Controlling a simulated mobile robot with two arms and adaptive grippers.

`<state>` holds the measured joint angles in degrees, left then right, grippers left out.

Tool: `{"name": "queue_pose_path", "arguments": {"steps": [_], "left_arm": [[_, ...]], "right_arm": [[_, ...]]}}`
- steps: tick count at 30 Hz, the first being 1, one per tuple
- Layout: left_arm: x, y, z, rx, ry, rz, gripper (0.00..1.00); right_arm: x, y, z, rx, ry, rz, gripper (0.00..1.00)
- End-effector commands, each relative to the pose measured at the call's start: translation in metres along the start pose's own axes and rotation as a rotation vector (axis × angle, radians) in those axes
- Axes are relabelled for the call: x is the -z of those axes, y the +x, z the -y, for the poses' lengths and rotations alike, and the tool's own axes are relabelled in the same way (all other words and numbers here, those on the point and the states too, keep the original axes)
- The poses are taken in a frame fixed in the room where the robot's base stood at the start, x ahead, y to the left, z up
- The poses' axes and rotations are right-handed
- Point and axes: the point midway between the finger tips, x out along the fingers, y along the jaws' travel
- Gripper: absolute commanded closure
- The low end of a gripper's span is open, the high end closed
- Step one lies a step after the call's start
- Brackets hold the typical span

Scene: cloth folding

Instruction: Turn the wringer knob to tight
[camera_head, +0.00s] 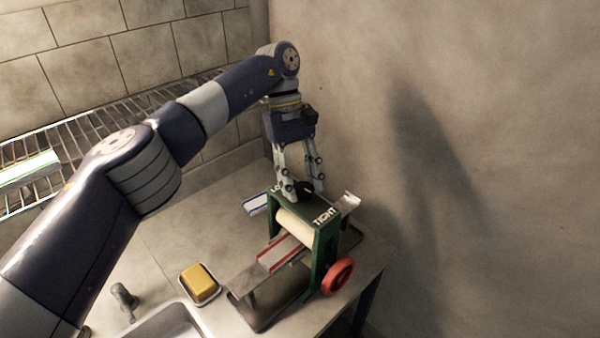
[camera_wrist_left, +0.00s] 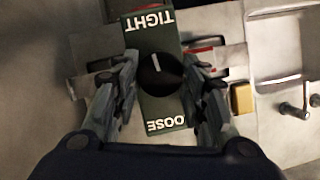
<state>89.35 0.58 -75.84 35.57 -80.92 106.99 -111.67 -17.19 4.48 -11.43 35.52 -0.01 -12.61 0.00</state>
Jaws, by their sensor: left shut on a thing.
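The green wringer (camera_head: 328,245) stands on the counter near its right end, with a pale roller (camera_head: 298,228) in its frame. The black knob (camera_wrist_left: 161,74) sits on its top plate between the words TIGHT (camera_wrist_left: 147,22) and LOOSE (camera_wrist_left: 167,124). The knob's white pointer line faces the TIGHT end in the left wrist view. My left gripper (camera_head: 303,188) reaches down from above, its fingers on either side of the knob and shut on it. The fingers partly hide the knob and the LOOSE label in the head view. My right gripper is not in view.
A red crank wheel (camera_head: 338,276) is on the wringer's front side. A red-striped cloth (camera_head: 281,254) lies at the roller. Yellow soap (camera_head: 200,283) sits in a dish left of it, by the sink (camera_head: 168,322) and tap (camera_head: 124,297). A wall stands close on the right.

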Motion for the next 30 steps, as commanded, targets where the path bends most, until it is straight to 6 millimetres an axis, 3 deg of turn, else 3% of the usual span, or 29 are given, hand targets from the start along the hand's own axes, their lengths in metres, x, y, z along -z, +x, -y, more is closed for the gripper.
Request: {"name": "queue_pose_path", "arguments": {"steps": [9,25,26,27,28,30], "left_arm": [[-0.0002,-0.0005,-0.0014,0.045,0.11,-0.001,0.84],[0.0007,0.0,-0.0011,0.053,0.131,-0.003,0.84],[0.0007,0.0,-0.0011,0.053,0.131,-0.003,0.56],[0.0007,-0.0001,-0.0012,0.053,0.131,-0.003,0.47],[0.0007,-0.0001,-0.0012,0.053,0.131,-0.003,0.4],[0.0006,-0.0001,-0.0012,0.053,0.13,-0.003,0.4]], "right_arm": [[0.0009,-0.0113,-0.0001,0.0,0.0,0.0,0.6],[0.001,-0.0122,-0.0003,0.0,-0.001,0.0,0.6],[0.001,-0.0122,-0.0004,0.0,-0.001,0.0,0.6],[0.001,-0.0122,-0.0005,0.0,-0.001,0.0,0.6],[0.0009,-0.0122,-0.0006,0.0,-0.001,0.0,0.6],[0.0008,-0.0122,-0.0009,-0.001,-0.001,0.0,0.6]]}}
